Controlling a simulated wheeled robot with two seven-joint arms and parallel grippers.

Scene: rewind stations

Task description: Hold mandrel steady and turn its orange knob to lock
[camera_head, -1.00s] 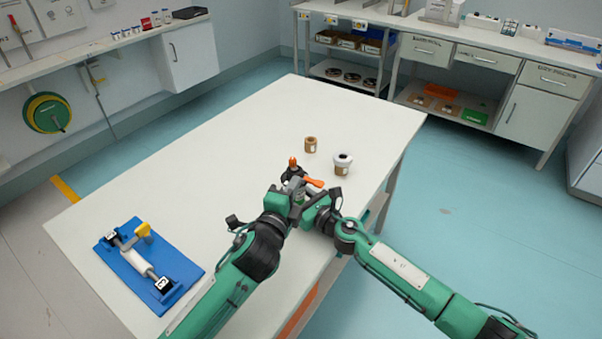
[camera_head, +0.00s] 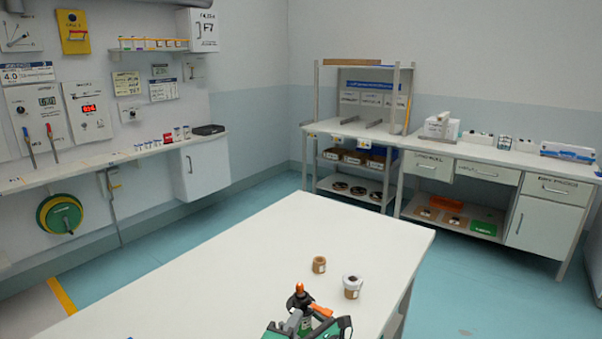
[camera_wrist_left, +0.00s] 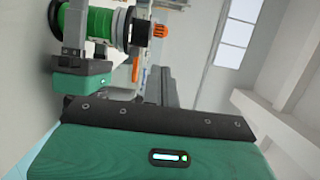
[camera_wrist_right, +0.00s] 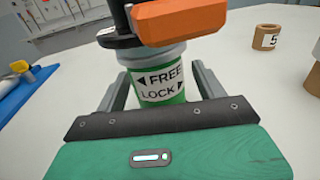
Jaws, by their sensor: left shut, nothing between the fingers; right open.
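The mandrel (camera_head: 300,302) stands upright near the table's front edge, with a black collar, an orange tip (camera_head: 299,287) and an orange handle (camera_head: 321,310) jutting to the side. In the right wrist view its lower body (camera_wrist_right: 160,85) has a white band marked FREE and LOCK over green. My open right gripper (camera_wrist_right: 158,92) has its fingers on either side of this body; contact cannot be told. My left gripper (camera_head: 292,321) is shut and empty beside the mandrel. In the left wrist view its closed fingers (camera_wrist_left: 162,85) lie apart from the ribbed orange tip (camera_wrist_left: 160,30).
On the white table (camera_head: 230,270), a small brown core (camera_head: 319,265) and a white-topped brown roll (camera_head: 352,287) stand behind the mandrel. A blue fixture (camera_wrist_right: 22,88) lies to the left in the right wrist view. The table's far left part is clear.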

